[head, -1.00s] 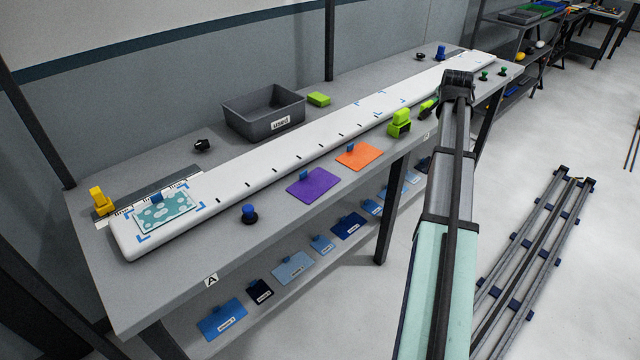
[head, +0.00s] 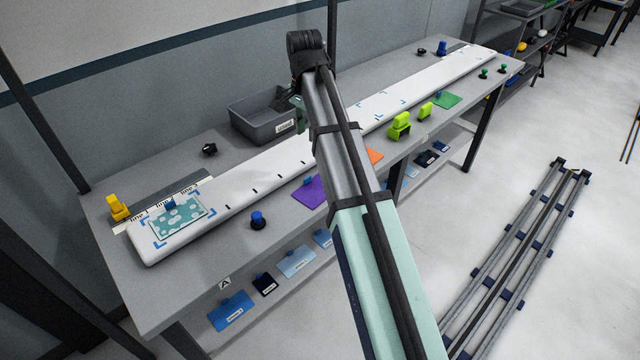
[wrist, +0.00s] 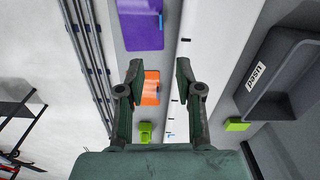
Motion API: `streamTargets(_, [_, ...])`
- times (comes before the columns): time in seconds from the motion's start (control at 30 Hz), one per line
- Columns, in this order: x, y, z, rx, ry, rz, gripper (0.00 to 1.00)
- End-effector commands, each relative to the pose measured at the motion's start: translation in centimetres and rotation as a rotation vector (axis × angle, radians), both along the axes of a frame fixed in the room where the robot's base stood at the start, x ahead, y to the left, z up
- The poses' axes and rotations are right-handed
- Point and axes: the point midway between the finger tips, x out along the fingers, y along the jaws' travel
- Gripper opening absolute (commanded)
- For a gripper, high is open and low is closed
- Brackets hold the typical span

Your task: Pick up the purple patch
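The purple patch (head: 307,194) lies flat near the front edge of the table, partly hidden behind my arm in the head view. Its small blue grip tab shows on it. In the wrist view the purple patch (wrist: 138,26) is at the top, beyond my fingertips and slightly left of them. My gripper (wrist: 158,72) is open and empty, its two fingers spread apart above the table. It does not touch the patch. In the head view my gripper is mostly hidden behind the arm.
An orange patch (wrist: 151,88) lies beside the purple one. The white board (head: 240,198) runs along the table, with a teal dotted patch (head: 180,214) at its near end. A grey "used" bin (head: 258,122) stands behind it. A blue knob (head: 258,220) and green clamp (head: 400,125) stand nearby.

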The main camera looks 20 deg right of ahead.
Motion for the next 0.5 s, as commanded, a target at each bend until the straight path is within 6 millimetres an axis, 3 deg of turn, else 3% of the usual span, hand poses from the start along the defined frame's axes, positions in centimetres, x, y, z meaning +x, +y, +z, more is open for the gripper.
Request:
streamTargets(0.17, [-0.4,0.4,-1.7,0.0,0.012,0.003,0.35])
streamTargets(0.5, [-0.4,0.3,-7.9,0.0,0.011,0.002,0.35])
